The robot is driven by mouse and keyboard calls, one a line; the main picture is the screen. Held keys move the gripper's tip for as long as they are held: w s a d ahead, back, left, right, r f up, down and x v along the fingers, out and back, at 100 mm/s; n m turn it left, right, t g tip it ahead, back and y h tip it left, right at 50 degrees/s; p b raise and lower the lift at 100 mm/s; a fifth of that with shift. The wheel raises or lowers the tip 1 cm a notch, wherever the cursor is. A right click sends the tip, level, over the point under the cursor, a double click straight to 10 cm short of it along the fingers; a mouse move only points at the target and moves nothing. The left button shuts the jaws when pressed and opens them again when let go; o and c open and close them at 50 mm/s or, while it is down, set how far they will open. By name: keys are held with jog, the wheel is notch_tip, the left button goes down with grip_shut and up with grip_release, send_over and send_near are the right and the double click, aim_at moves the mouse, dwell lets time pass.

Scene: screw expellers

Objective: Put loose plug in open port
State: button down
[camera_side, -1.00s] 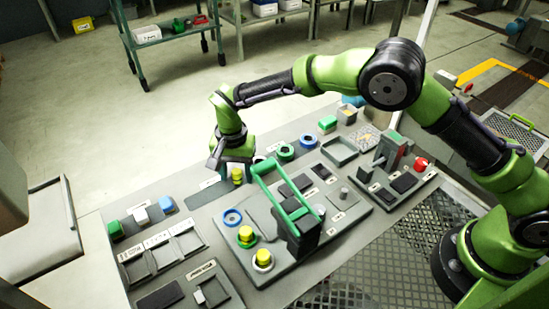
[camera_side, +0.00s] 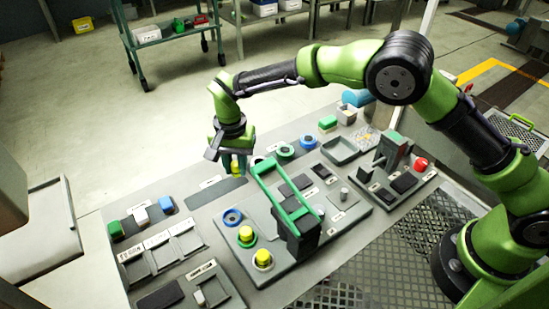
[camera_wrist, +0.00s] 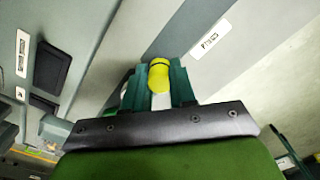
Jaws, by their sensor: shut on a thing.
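The loose yellow plug (camera_side: 236,167) is between the fingers of my gripper (camera_side: 232,162), above the far left part of the bench. In the wrist view the yellow top of the plug (camera_wrist: 159,73) shows between the two green fingers (camera_wrist: 160,88), with a pale part below it. A blue ring port (camera_side: 232,217) on the grey panel looks empty, nearer the camera than my gripper. Two yellow plugs sit in ports beside it, one in a green ring (camera_side: 246,235) and one in a pale ring (camera_side: 263,259).
A green-railed handle on a dark block (camera_side: 296,228) stands up from the panel right of the ports. Blue and green rings (camera_side: 285,152) lie right of my gripper. Several coloured blocks (camera_side: 140,214) stand at the left. A dark strip (camera_side: 216,192) lies below my gripper.

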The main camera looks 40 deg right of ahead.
notch_tip(320, 180, up, 8)
jog(key=a+f, duration=0.1)
jog(key=m, duration=0.6)
send_over(232, 219)
jog(key=shift+f, duration=2.5)
jog(key=shift+f, duration=0.9)
